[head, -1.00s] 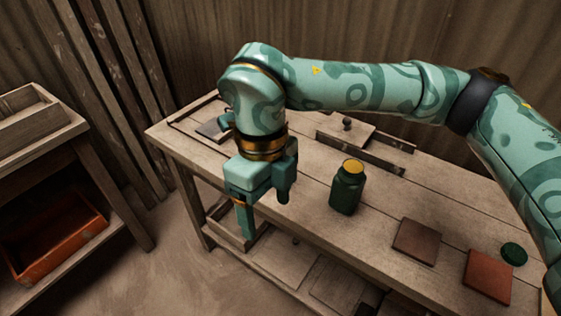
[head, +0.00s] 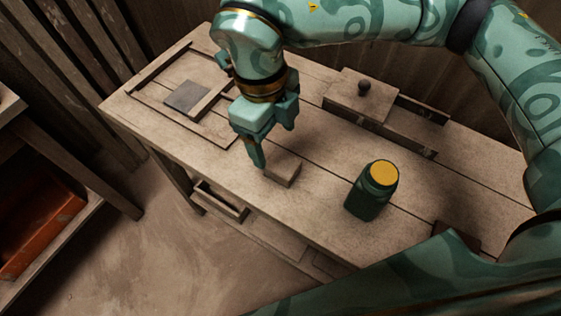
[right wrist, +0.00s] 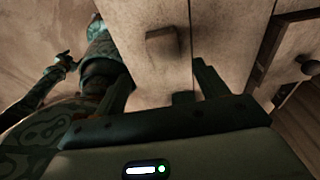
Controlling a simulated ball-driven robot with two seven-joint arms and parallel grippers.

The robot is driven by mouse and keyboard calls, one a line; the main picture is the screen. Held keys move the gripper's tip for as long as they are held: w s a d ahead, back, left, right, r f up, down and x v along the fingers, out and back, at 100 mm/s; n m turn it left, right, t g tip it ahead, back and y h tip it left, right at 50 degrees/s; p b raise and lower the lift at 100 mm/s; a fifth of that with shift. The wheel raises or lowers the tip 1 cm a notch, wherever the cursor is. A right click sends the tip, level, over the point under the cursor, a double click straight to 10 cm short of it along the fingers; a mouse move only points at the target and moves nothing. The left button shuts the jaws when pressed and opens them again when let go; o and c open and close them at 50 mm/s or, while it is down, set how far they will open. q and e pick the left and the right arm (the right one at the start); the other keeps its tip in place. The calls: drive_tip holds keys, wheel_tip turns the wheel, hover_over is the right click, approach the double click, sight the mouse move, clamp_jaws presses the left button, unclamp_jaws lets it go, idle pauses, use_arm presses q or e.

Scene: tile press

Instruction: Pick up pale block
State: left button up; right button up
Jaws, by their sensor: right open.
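The pale block (head: 283,171) is a small light wooden block lying on the workbench, near its front edge, in the head view. My right gripper (head: 274,142) is open and empty just above and behind it. One finger hangs close to the block's left end and hides a little of it; I cannot tell whether they touch. In the right wrist view the block (right wrist: 162,36) lies ahead of the spread fingers (right wrist: 163,84), apart from them and roughly between them. My left gripper cannot be made out in the head view.
A dark green jar with a yellow top (head: 372,188) stands right of the block. A wooden press with a dark knob (head: 362,97) is behind. A framed board with a grey tile (head: 186,97) lies at left. An orange bin (head: 38,226) sits on a lower shelf at far left.

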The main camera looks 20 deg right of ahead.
sight(282, 163)
wheel_tip(282, 163, down, 4)
drive_tip(key=shift+d+r+b, duration=0.15)
drive_tip(key=shift+r+b, duration=0.1)
drive_tip(key=shift+b, duration=0.1)
drive_tip(key=shift+s+d+f, duration=0.1)
drive_tip(key=shift+s+f, duration=0.05)
drive_tip(key=shift+f, duration=0.4)
drive_tip(key=f+b, duration=0.1)
drive_tip(key=f, duration=0.1)
drive_tip(key=d+f+b, duration=0.1)
drive_tip(key=f, duration=0.1)
drive_tip(key=shift+s+f, duration=0.15)
drive_tip(key=shift+f, duration=0.15)
drive_tip(key=shift+c, duration=0.3)
drive_tip(key=c, duration=1)
